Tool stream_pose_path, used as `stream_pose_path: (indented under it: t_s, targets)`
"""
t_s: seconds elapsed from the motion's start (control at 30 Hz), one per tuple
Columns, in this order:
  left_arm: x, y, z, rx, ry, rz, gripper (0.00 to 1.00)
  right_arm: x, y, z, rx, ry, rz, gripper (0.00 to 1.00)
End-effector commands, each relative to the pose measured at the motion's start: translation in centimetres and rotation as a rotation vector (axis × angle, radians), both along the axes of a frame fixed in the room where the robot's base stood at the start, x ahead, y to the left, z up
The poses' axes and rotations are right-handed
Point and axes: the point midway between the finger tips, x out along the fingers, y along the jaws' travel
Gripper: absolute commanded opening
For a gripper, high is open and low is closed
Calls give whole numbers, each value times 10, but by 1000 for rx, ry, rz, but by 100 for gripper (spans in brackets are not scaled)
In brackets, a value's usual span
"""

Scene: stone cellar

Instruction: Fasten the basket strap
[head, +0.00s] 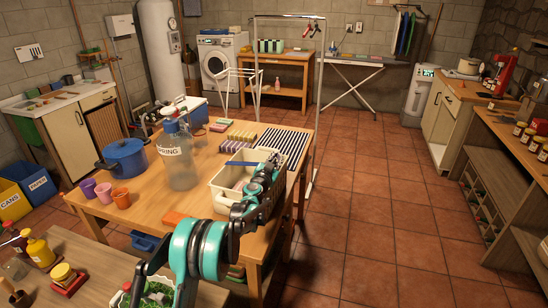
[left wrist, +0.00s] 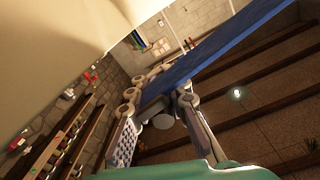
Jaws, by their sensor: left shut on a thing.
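The cream basket (head: 222,190) stands on the wooden table, near its right side. A blue strap (head: 241,163) shows as a narrow band over the basket's top, running left from my gripper. My left gripper (head: 272,170) is at the basket's right side, shut on the strap. In the left wrist view the strap (left wrist: 225,45) runs from between the fingers (left wrist: 165,103) to the upper right. A large cream surface, apparently the basket (left wrist: 50,50), fills the upper left there. The strap's fastening point is hidden. My right gripper is not in view.
On the table (head: 150,205) stand a large water bottle (head: 177,160), a blue pot (head: 123,158), several cups (head: 103,192), soap-like bars (head: 240,137) and a striped cloth (head: 285,143). A thin metal frame (head: 317,110) rises at the table's right edge. Tiled floor (head: 380,200) right of it is clear.

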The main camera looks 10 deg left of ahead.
Motion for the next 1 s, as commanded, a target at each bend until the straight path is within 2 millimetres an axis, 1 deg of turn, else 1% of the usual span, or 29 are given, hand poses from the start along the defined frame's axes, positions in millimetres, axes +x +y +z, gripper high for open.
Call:
stream_pose_path:
  t_s: [0.03,0.2,0.67,0.7,0.77,1.0]
  targets:
    - [2,-1,-4,1,0,-1,0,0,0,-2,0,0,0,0]
    - [7,-1,-11,-1,0,-1,0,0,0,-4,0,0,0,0]
    - [8,-1,-12,-2,1,-1,0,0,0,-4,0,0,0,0]
    - [8,-1,-12,-2,1,-1,20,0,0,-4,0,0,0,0]
    - [8,-1,-12,-2,1,-1,34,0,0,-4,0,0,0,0]
    - [8,-1,-12,-3,0,0,34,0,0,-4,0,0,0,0]
